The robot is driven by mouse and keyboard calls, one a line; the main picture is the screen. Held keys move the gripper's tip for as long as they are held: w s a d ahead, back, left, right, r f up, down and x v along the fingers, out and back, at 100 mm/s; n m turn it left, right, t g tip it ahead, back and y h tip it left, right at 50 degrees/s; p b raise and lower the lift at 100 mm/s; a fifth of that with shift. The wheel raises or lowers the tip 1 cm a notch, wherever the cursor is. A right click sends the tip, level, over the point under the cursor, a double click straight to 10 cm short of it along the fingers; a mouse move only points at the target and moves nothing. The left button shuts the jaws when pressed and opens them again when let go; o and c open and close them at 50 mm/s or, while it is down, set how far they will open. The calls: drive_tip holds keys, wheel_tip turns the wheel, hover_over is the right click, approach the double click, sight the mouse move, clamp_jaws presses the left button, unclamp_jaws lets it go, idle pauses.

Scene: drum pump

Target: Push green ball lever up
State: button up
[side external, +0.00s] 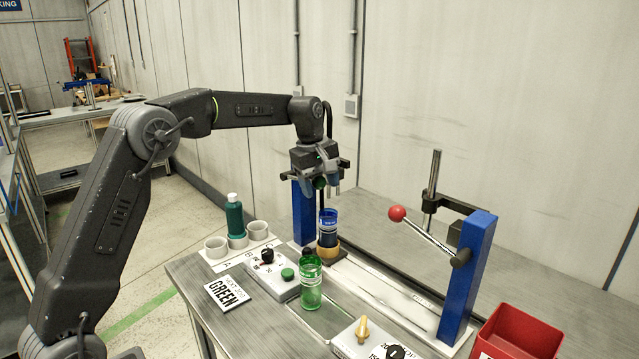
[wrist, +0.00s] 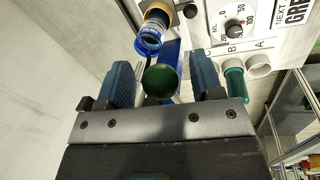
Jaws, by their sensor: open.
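The green ball (wrist: 161,80) of the lever sits between the two blue-grey fingers of my gripper (wrist: 164,82) in the wrist view. The fingers are apart, with a gap visible on each side of the ball. In the side view my gripper (side external: 322,184) points down at the top of the left blue post (side external: 304,212), and the green ball (side external: 319,183) shows at its fingers. The lever's rod is mostly hidden. I cannot tell whether any finger touches the ball.
A blue bottle (side external: 328,230) stands in a yellow ring just below my gripper. A green bottle (side external: 311,285), a dial box (side external: 270,275) and a GREEN card (side external: 227,293) are nearer.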

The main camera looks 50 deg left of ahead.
clamp_jaws()
drive_tip(key=shift+a+r, duration=0.15)
drive_tip(key=shift+r, duration=0.5)
unclamp_jaws()
wheel_tip(320, 180, up, 14)
drive_tip(key=s, duration=0.2)
drive_tip(key=shift+s+a+f, duration=0.2)
drive_tip(key=shift+a+f, duration=0.05)
idle(0.3)
idle(0.4)
